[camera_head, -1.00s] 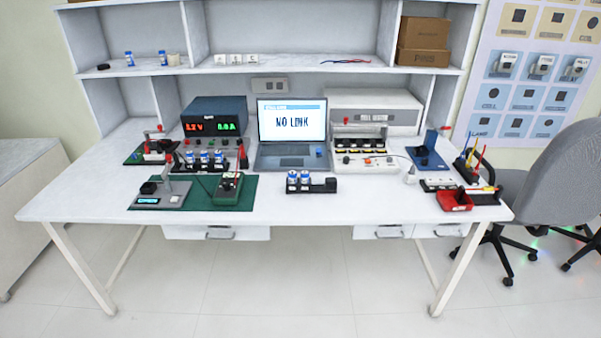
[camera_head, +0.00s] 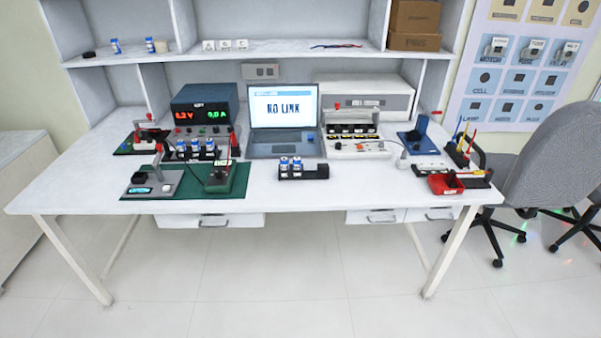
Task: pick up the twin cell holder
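A black holder (camera_head: 316,173) with two blue-and-white cells (camera_head: 290,164) standing in its left part sits near the front edge of the table, in front of the laptop. It appears to be the twin cell holder. Its right part looks empty. A second black rack (camera_head: 196,152) with several similar cells stands further back on the left, in front of the power supply. Neither of my grippers is in the head view.
The white table (camera_head: 370,190) has clear surface right of the holder. A green mat (camera_head: 232,184) with small devices lies left of it. The laptop (camera_head: 283,150) stands behind. A red tray (camera_head: 444,184) is at the right. A grey chair (camera_head: 548,150) stands beyond the right end.

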